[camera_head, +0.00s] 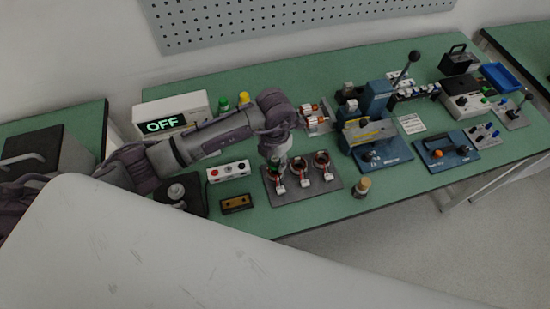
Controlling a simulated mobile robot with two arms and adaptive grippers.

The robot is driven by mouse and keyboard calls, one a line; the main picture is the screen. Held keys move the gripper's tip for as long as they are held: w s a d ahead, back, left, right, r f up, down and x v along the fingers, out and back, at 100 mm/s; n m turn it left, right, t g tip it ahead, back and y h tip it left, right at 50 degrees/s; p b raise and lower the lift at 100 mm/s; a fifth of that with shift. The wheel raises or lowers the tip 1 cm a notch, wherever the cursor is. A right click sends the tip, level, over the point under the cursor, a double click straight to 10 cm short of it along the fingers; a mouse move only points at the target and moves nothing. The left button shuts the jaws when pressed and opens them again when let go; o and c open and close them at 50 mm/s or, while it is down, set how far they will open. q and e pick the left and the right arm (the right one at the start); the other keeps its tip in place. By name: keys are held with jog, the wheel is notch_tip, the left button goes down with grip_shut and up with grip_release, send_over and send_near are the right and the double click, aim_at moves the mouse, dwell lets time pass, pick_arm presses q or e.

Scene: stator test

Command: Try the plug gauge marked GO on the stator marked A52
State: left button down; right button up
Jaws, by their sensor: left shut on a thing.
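A dark tray (325,187) near the table's front edge holds three ring-shaped stators: left (279,184), middle (299,164) and right (321,159). Each has a white tag in front; the marks are too small to read, so I cannot tell which is A52. My left gripper (275,156) points down over the left stator and is shut on a small green-ended thing (274,163), apparently a plug gauge. The gripper hides most of it, and its mark does not show. I cannot tell whether it is in the bore or just above. My right gripper is out of view.
A white box with an OFF display (165,125) stands behind my left arm. A button box (228,171) and a small black-and-orange box (236,203) lie left of the tray. A blue lever press (375,99) and a brass-coloured piece (362,186) are to its right.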

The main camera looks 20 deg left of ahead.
aim_at(275, 159)
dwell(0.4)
pick_arm(q)
jog(key=shift+f+b, duration=0.3)
jog(key=shift+b, duration=0.05)
dwell(1.6)
jog(key=shift+r, duration=0.15)
jog(key=shift+r+p, duration=0.45)
jog(key=shift+r, duration=0.1)
jog(key=shift+r, duration=0.1)
jog(key=shift+r+p, duration=1.75)
jog(key=shift+r, duration=0.65)
